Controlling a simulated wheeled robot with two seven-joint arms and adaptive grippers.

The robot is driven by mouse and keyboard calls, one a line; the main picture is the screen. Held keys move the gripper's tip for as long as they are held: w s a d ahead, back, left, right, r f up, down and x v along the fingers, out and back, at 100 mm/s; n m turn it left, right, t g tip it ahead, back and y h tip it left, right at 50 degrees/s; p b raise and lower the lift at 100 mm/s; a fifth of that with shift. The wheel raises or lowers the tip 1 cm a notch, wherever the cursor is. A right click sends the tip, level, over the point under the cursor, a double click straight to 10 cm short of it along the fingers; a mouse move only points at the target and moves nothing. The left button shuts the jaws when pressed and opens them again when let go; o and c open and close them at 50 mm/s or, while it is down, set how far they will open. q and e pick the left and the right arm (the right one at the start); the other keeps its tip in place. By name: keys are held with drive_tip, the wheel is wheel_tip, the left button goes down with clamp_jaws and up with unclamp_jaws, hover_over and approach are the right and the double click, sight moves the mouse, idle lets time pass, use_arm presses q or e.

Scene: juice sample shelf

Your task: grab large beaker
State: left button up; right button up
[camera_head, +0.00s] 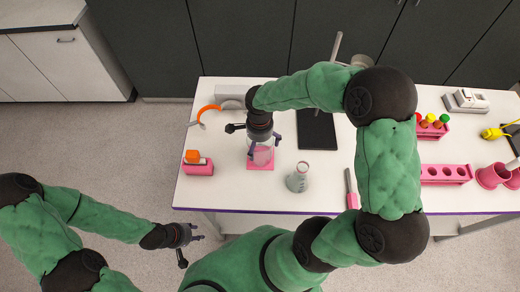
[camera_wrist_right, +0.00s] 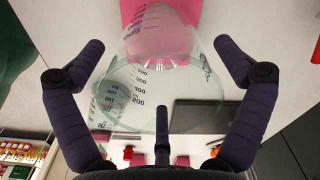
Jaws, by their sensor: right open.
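In the right wrist view the beaker (camera_wrist_right: 150,95) shows printed volume marks and lies between my fingers. My right gripper (camera_head: 263,142) is over the beaker from above. Its fingers (camera_wrist_right: 160,52) are spread wide on either side, with visible gaps to the glass. My left gripper (camera_head: 188,245) hangs off the table's front left, empty, with its fingers apart.
A conical flask (camera_head: 298,178) stands to the right of the beaker. A pink block with an orange top (camera_head: 197,163) is to its left. A black plate (camera_head: 318,130) lies behind the flask. Pink racks (camera_head: 446,174) and pink cups (camera_head: 490,176) fill the right side.

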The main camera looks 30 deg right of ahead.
drive_tip(key=c, duration=1.1)
drive_tip(key=shift+c, duration=0.6)
drive_tip(key=shift+r, duration=0.15)
